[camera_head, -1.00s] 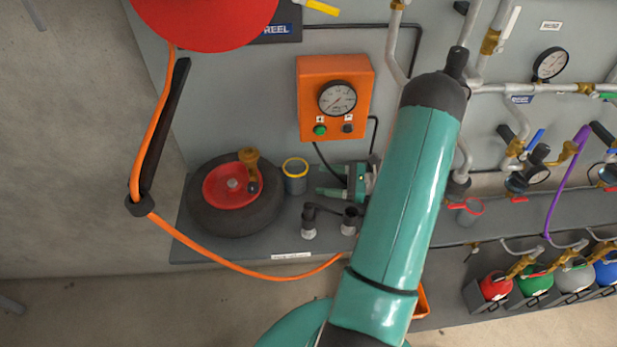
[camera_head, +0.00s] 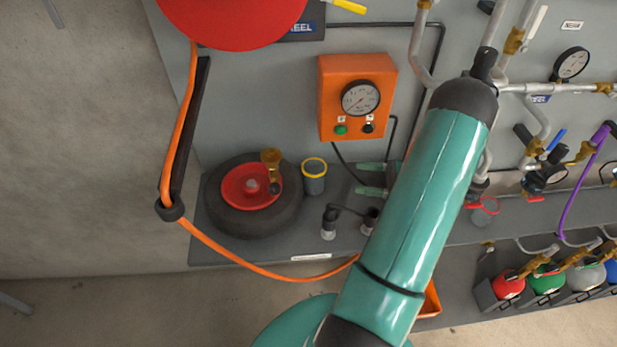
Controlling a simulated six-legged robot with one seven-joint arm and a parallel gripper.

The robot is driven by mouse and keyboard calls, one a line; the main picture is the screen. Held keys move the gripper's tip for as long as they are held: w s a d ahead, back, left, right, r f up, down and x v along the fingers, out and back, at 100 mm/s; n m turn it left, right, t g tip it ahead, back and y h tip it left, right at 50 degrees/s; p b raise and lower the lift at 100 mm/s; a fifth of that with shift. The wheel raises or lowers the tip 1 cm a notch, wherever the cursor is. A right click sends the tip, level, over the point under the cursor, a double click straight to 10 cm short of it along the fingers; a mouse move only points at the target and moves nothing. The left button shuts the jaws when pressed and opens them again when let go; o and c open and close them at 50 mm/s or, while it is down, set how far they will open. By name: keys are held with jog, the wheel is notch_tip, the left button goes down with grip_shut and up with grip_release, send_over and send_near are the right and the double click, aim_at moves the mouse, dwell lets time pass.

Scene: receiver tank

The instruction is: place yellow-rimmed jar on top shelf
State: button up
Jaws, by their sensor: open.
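The yellow-rimmed jar (camera_head: 314,182), a grey cup with a yellow ring at its mouth, stands upright on the upper grey shelf (camera_head: 225,250). It is just right of a black wheel. My gripper (camera_head: 358,179) is to the right of the jar, with two teal fingers pointing left towards it. The fingers are apart and nothing is between them. A clear gap separates the fingertips from the jar. The rest of the gripper is hidden behind my large teal arm link.
A black wheel with a red hub (camera_head: 228,200) and brass fitting lies left of the jar. Black pipe fittings (camera_head: 329,222) stand in front. An orange gauge box (camera_head: 358,98) is on the wall behind. A red-rimmed jar (camera_head: 484,212) is farther right. An orange hose (camera_head: 230,258) hangs along the shelf front.

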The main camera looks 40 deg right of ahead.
aim_at(320, 165)
jog(key=x, duration=1.3)
jog(key=shift+w+a+f, duration=0.1)
jog(key=shift+w+a, duration=0.05)
jog(key=shift+a, duration=0.15)
jog(key=c, duration=0.8)
jog(key=shift+c, duration=0.2)
jog(key=shift+r, duration=0.5)
jog(key=r, duration=0.2)
jog(key=shift+s+d+r, duration=0.3)
jog(key=shift+r, duration=0.05)
jog(key=v, duration=1.7)
